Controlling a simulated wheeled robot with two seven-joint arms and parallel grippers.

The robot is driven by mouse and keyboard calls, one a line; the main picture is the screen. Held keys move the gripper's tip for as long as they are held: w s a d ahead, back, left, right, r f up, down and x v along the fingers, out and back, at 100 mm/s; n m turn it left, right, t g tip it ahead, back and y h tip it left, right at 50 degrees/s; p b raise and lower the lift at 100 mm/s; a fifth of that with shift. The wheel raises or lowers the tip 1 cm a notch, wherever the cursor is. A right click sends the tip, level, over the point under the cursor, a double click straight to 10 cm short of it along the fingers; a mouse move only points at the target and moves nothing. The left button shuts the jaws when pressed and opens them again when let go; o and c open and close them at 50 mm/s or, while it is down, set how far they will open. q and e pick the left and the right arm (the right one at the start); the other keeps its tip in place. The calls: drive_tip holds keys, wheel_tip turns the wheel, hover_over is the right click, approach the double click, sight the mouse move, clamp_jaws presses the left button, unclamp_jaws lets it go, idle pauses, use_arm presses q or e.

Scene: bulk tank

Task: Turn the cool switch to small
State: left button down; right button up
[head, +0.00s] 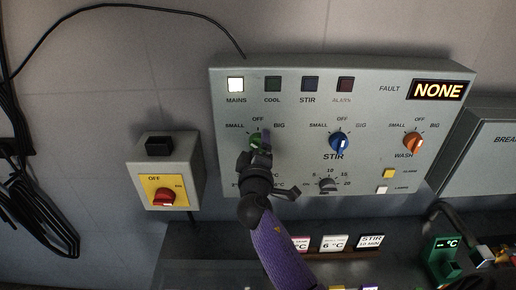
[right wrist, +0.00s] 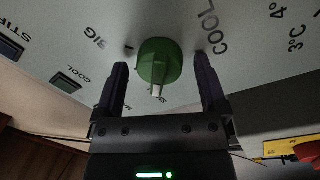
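The cool switch is a green knob (head: 257,139) at the left of the control box, with SMALL, OFF and BIG printed around it. My right gripper (head: 259,150) is in front of it and hides its lower part in the head view. In the right wrist view the green knob (right wrist: 159,63) sits between the two open fingers (right wrist: 160,75), with a gap on each side. Its pale pointer is toward the bottom of that view; I cannot tell which label it marks. My left gripper is not in view.
A blue stir knob (head: 339,142), an orange wash knob (head: 412,141) and a black dial (head: 327,185) share the panel. The mains lamp (head: 236,85) is lit, and the fault display (head: 438,90) reads NONE. A red rotary switch (head: 164,197) is on a separate box at left.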

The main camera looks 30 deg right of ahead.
drive_tip(key=v, duration=1)
drive_tip(key=shift+b, duration=0.45)
drive_tip(key=shift+f, duration=0.1)
